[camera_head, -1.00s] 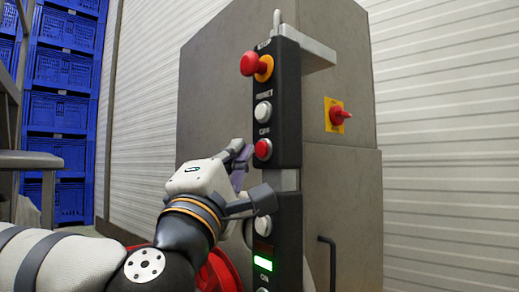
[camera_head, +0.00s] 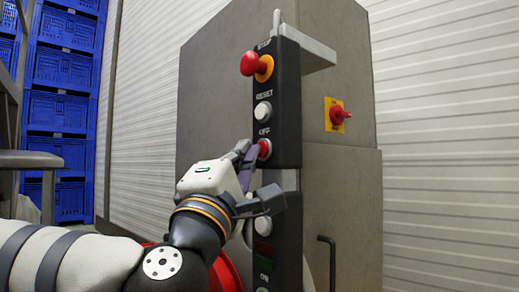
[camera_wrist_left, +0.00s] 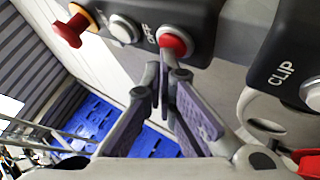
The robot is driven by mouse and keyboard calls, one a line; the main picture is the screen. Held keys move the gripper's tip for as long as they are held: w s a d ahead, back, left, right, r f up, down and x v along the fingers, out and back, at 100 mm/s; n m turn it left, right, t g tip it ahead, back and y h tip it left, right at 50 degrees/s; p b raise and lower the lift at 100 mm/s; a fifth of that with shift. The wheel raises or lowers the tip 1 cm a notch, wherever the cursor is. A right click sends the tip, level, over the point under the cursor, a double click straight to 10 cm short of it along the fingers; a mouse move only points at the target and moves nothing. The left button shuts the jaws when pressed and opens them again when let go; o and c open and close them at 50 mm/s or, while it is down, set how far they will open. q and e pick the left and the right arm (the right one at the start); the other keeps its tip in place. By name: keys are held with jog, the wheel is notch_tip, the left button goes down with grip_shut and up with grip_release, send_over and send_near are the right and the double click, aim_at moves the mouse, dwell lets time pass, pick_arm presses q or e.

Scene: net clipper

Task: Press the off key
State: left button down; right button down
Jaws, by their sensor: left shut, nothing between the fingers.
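The red off key (camera_head: 265,148) sits below the white reset key (camera_head: 263,112) on the black control panel (camera_head: 287,90). My left gripper (camera_head: 250,154) is shut and empty, with its fingertips at the off key's left edge, partly covering it. In the left wrist view, the fingertips (camera_wrist_left: 166,74) are right by the red off key (camera_wrist_left: 174,45); I cannot tell whether they press on it. My right gripper is not in view.
A red stop knob (camera_head: 251,64) sticks out at the panel's top. A red switch on a yellow plate (camera_head: 338,115) is on the cabinet (camera_head: 225,80) to the right. A white clip key (camera_wrist_left: 312,93) is near the fingers. Blue crates (camera_head: 60,110) stand at the left.

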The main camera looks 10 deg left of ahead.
pick_arm(q)
jog(key=shift+w, duration=0.1)
dwell(0.5)
jog(key=shift+s+a, duration=0.45)
jog(key=shift+s, duration=0.2)
jog(key=shift+s, duration=0.1)
jog(key=s+a, duration=0.1)
jog(key=s, duration=0.1)
jog(key=s+a+p, duration=0.1)
jog(key=a, duration=0.1)
jog(key=shift+s, duration=0.4)
